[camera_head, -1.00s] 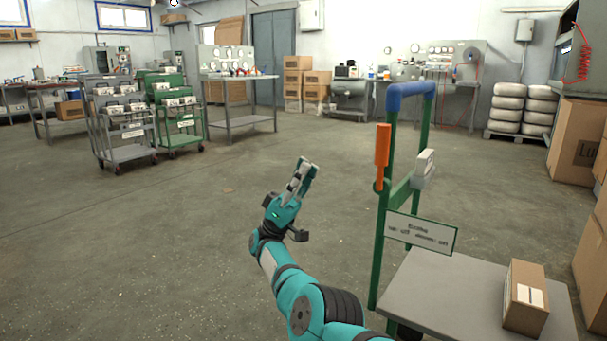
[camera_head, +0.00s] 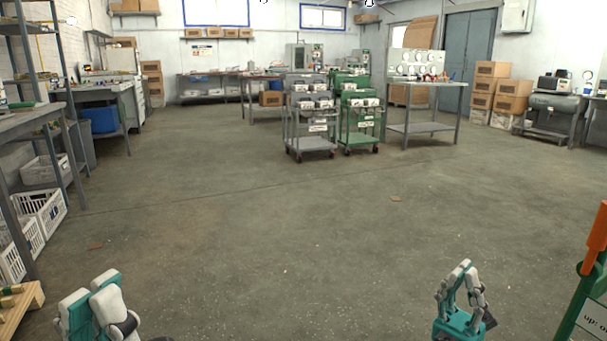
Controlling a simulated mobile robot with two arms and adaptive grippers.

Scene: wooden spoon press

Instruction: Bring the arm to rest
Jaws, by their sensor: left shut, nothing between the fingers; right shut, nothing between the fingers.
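My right gripper (camera_head: 461,268) is at the bottom right, teal with grey fingers pointing up, shut and empty. It is seen over bare floor, apart from the green cart frame (camera_head: 582,298) at the right edge. That frame carries an orange handle (camera_head: 597,238) and a white sign (camera_head: 594,312), both cut off by the picture edge. Most of both arms lies below the picture.
A wooden bench corner (camera_head: 22,305) and white crates (camera_head: 42,212) stand at the left. A grey trolley (camera_head: 312,143) and a green trolley (camera_head: 360,138) stand further back beside a steel table (camera_head: 422,127).

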